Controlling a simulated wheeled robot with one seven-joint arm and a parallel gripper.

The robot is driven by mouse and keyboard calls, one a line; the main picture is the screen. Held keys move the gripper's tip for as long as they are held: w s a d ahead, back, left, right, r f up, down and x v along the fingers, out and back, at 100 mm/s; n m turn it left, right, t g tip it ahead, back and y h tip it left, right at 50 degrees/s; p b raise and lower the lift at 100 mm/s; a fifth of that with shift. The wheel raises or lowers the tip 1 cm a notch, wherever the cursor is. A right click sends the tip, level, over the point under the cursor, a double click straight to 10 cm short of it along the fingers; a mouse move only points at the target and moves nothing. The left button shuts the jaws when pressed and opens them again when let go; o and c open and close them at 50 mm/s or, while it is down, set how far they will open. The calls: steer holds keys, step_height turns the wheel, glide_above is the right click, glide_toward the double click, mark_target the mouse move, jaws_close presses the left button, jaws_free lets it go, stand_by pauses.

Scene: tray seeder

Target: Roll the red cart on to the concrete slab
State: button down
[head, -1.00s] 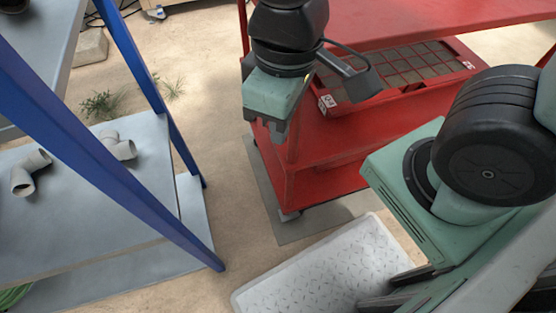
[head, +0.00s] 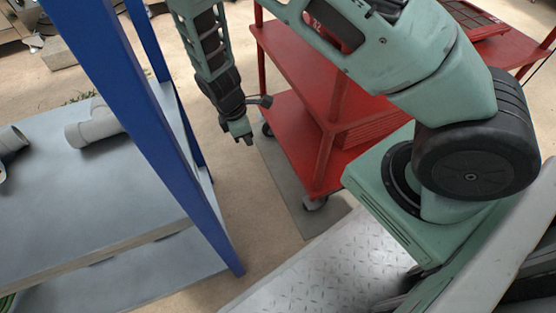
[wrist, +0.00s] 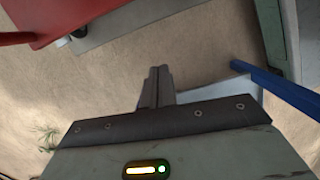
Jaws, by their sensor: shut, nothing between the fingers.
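The red cart (head: 318,135) stands upright behind my arm in the head view, its middle and right partly hidden. A front caster (head: 315,203) rests on or over the flat grey concrete slab (head: 279,180), and another caster (head: 267,130) is at the slab's left edge; exact contact is unclear. My gripper (head: 243,140) is shut and empty, pointing down just left of the cart, apart from it. In the wrist view the shut fingers (wrist: 155,85) are over bare floor, with the cart (wrist: 65,14) and slab (wrist: 125,22) at upper left.
A blue-legged bench (head: 150,130) with grey shelves and pipe fittings (head: 95,125) stands close on the left. A narrow strip of sandy floor (head: 240,195) lies between it and the cart. A red tray (head: 470,18) sits on the cart's top.

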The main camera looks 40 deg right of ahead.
steer(key=d+f+n+h+b, duration=0.1)
steer(key=d+f+b, duration=0.8)
steer(key=f, duration=0.6)
steer(key=shift+d, duration=0.8)
steer(key=shift+w, duration=0.1)
